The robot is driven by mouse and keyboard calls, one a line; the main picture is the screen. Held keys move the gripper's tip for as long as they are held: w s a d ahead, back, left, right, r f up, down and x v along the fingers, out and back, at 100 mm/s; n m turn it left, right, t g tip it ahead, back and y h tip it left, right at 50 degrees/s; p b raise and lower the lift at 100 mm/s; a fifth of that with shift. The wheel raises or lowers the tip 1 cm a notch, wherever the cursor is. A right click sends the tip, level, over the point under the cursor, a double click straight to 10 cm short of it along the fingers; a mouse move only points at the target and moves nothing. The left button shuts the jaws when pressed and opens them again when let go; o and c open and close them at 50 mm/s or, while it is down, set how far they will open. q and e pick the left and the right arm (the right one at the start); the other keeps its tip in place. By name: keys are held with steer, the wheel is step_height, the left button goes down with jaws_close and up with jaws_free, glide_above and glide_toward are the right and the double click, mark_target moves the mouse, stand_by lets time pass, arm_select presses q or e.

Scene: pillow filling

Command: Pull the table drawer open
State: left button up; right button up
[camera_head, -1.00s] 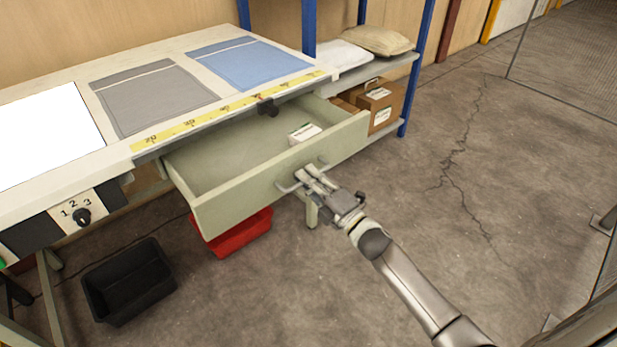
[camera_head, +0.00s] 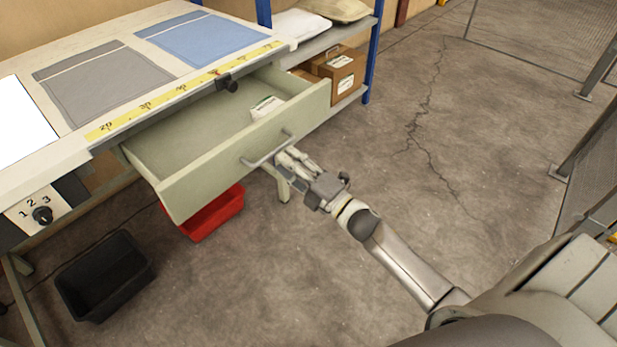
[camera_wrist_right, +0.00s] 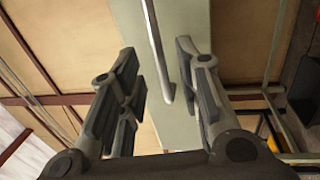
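The pale green table drawer (camera_head: 225,157) is pulled out from under the workbench, its inside showing, with a small white-labelled box (camera_head: 266,106) in it. Its grey bar handle (camera_head: 268,150) is on the front panel. My right gripper (camera_head: 286,158) is just in front of the handle's right part. In the right wrist view the gripper (camera_wrist_right: 158,78) has its fingers spread wide, and the handle (camera_wrist_right: 157,45) runs between them without visible finger contact. My left gripper is not in view.
A red bin (camera_head: 212,214) and a black bin (camera_head: 104,276) stand on the floor below the bench. Grey and blue cloth pieces lie on the worktop. A shelf with cardboard boxes (camera_head: 338,72) is beyond the drawer. Floor to the right is clear up to mesh fencing (camera_head: 545,35).

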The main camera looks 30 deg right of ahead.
steer(key=v, duration=0.7)
stand_by(0.4)
steer(key=s+f+m+g+h, duration=0.25)
steer(key=s+f+m, duration=0.2)
steer(key=f, duration=0.55)
steer(key=s+f+m+g+h, duration=0.25)
steer(key=f+m+g, duration=0.2)
steer(key=f, duration=0.55)
steer(key=s+f+m+g+h, duration=0.2)
steer(key=s+f+m+g, duration=0.15)
steer(key=f+m, duration=0.45)
steer(key=s+a+f+m+g, duration=0.1)
steer(key=s+a+f+g, duration=0.2)
steer(key=s+f, duration=0.4)
steer(key=s+a+f+m+g, duration=0.25)
steer(key=s+f, duration=0.35)
steer(key=s, duration=0.4)
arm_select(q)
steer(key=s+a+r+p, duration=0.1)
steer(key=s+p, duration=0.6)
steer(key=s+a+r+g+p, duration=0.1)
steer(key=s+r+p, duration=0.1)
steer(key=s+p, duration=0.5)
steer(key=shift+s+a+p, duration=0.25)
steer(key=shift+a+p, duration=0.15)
arm_select(e)
steer(key=s+d+r+g, duration=0.2)
steer(key=s+r, duration=0.1)
steer(key=s, duration=1.2)
steer(key=shift+n, duration=0.45)
